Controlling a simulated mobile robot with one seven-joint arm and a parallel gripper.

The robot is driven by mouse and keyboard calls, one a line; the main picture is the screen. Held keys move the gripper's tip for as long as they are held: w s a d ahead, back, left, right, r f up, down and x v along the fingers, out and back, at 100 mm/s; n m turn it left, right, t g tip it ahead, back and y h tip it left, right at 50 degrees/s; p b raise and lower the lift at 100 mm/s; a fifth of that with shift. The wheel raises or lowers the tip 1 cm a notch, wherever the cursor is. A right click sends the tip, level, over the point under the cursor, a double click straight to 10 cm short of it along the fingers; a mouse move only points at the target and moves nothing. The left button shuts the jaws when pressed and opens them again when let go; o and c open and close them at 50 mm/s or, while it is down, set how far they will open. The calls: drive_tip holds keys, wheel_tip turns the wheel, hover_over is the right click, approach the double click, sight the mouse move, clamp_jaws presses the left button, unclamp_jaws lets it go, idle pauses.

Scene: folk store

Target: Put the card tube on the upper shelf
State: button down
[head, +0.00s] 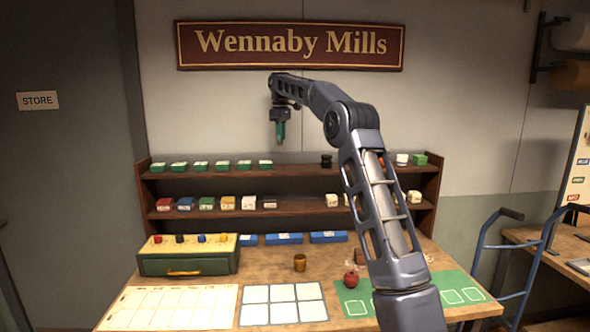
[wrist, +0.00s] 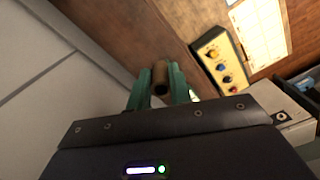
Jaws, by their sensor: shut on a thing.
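My gripper (head: 281,138) hangs with its green fingers down, above the upper shelf (head: 300,170) in the head view. In the wrist view my gripper (wrist: 160,92) is shut on the brown card tube (wrist: 160,76), which is hollow at its visible end and sits between the two green fingers. I cannot make out the tube in the head view. The fingers appear apart from the shelf in the head view. The upper shelf has a bare stretch near its middle, below the gripper.
Several green-and-white boxes (head: 203,165) stand at the shelf's left. A black item (head: 326,160) and a green box (head: 420,159) stand to the right. The lower shelf (head: 300,208) holds more small boxes. A box with coloured knobs (head: 187,258) and a brown cup (head: 300,262) stand on the table.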

drive_tip(key=w+d+r, duration=0.1)
drive_tip(key=d+r, duration=0.8)
drive_tip(key=shift+m, duration=0.3)
drive_tip(key=f, duration=2)
drive_tip(key=shift+w+a, duration=0.2)
drive_tip(key=shift+f, duration=0.15)
drive_tip(key=c, duration=1.3)
unclamp_jaws()
